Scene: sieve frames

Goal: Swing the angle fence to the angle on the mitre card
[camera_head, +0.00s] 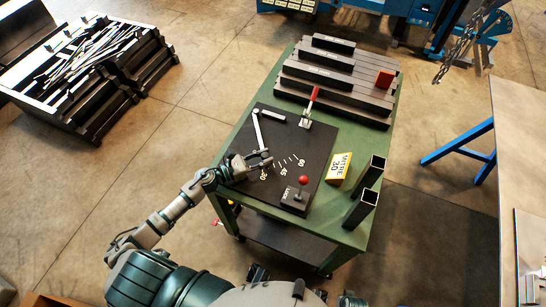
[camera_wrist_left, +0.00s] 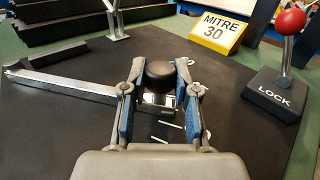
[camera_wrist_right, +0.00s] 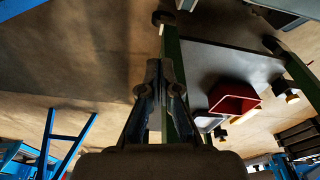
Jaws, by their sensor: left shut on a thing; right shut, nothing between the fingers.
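The angle fence (camera_head: 258,131) is a pale bar pivoted on a dark board (camera_head: 301,140). My left gripper (camera_head: 262,160) is shut on the black knob (camera_wrist_left: 160,74) at the fence's free end; the left wrist view shows the knob between its fingers. White scale marks read 30, 45 and 60; the fence end lies near the 30 side, but the gripper hides its exact mark. The yellow mitre card (camera_head: 338,167) reads "MITRE 30". The lock lever (camera_head: 303,181) has a red ball and stands upright on its LOCK block. My right gripper (camera_wrist_right: 160,72) is shut and empty, away from the board.
A red-handled clamp (camera_head: 312,99) stands at the board's back edge. Dark stepped bars (camera_head: 335,85) fill the back of the green bench. Two open black tubes (camera_head: 362,205) stand at its right front. A red bin (camera_wrist_right: 232,100) shows in the right wrist view.

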